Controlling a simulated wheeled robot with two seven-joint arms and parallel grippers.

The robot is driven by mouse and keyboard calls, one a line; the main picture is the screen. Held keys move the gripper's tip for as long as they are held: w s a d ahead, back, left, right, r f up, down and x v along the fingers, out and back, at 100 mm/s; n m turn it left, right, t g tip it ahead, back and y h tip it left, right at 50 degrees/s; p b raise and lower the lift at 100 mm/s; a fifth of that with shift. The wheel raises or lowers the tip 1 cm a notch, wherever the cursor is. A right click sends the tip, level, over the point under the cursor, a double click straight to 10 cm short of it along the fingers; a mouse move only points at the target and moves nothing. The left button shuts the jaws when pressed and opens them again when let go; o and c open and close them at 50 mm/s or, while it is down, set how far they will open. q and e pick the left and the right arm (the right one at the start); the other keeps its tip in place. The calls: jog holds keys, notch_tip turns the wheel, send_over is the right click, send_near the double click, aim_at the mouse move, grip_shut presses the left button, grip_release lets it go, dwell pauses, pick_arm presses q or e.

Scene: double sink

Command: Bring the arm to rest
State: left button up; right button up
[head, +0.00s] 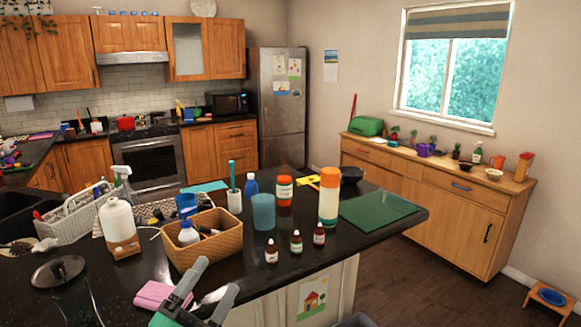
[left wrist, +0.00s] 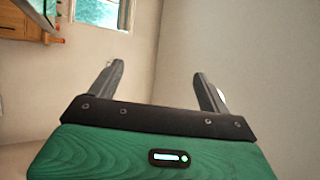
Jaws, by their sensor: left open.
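My left gripper (head: 208,289) comes in at the bottom of the head view, with two grey fingers spread apart. It is in front of the near edge of the dark counter, beside a pink cloth. In the left wrist view the same gripper (left wrist: 160,85) is open, with nothing between its fingers. Behind the fingers there is only a plain wall, with part of the window and wooden cabinet at the upper left. My right gripper is not in view.
The dark counter (head: 330,236) holds a wicker basket (head: 203,252), a white jug (head: 118,225), several bottles, a blue cup (head: 263,211) and a green mat (head: 378,212). The pink cloth (head: 160,294) lies near the front edge. Open floor (head: 400,280) is at the right.

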pick_arm(q)
jog(key=s+a+f+n+g+y, duration=0.25)
jog(key=f+n+y, duration=0.2)
jog(key=f, duration=0.25)
jog(key=s+a+f+n+g+y, duration=0.25)
jog(key=a+f+n, duration=0.2)
jog(key=f, duration=0.35)
jog(key=s+a+f+n+g+y, duration=0.1)
jog(key=a+f+n+g+y, duration=0.2)
jog(key=f+n, duration=0.35)
jog(key=s+f+n+g, duration=0.2)
jog(key=s+f+g, duration=0.35)
jog(key=s, duration=0.35)
jog(key=s+f+n+g, duration=0.2)
jog(key=s+f+g, duration=0.3)
jog(key=s, duration=0.4)
jog(key=s+a+f+x, duration=0.1)
jog(key=s+x, duration=0.2)
jog(key=x, duration=1.3)
jog(key=s+a+x, duration=0.1)
jog(key=s+x, duration=0.2)
jog(key=x, duration=1.3)
jog(key=s+a+f+g, duration=0.1)
jog(key=s+a+f, duration=0.1)
jog(key=s+f, duration=1.7)
jog(key=shift+s+a+f+m+y, duration=0.2)
jog(key=shift+s+f+m+y, duration=0.1)
jog(key=shift+s+f+m, duration=0.2)
jog(key=shift+r, duration=0.1)
